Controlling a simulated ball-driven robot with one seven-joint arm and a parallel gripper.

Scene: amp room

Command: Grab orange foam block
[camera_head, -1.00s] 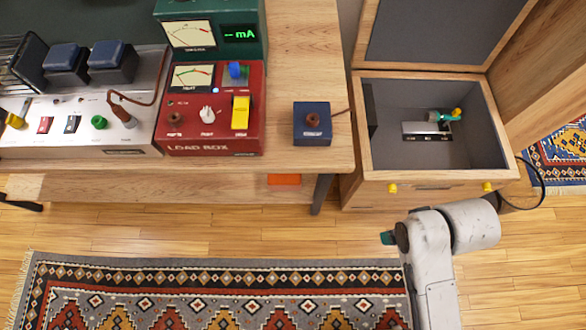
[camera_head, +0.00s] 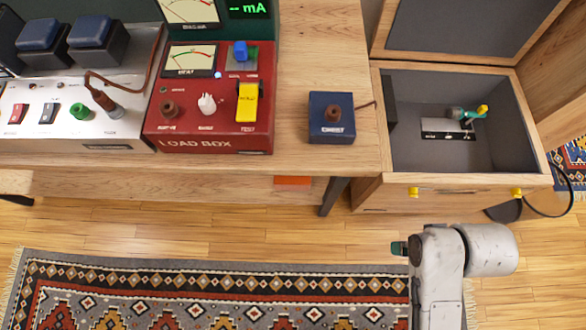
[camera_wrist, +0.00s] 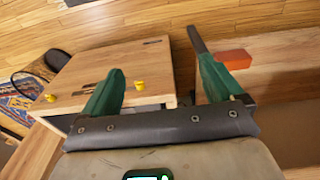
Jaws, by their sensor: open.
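The orange foam block (camera_head: 293,182) shows under the front edge of the wooden workbench, left of the dark bench leg, and is partly hidden by the bench top. In the wrist view the orange block (camera_wrist: 234,58) lies on a wooden surface just beyond and right of the right finger. My gripper (camera_head: 399,248) is in front of the bench, right of and nearer than the block, mostly hidden behind my arm. In the wrist view my gripper (camera_wrist: 160,88) has its two green fingers wide apart, with nothing between them.
The dark bench leg (camera_head: 334,196) stands between the block and the open wooden chest (camera_head: 455,194) with yellow knobs. It also shows near the right finger (camera_wrist: 197,40). A patterned rug (camera_head: 210,290) covers the floor in front. A red load box (camera_head: 210,100) sits on the bench.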

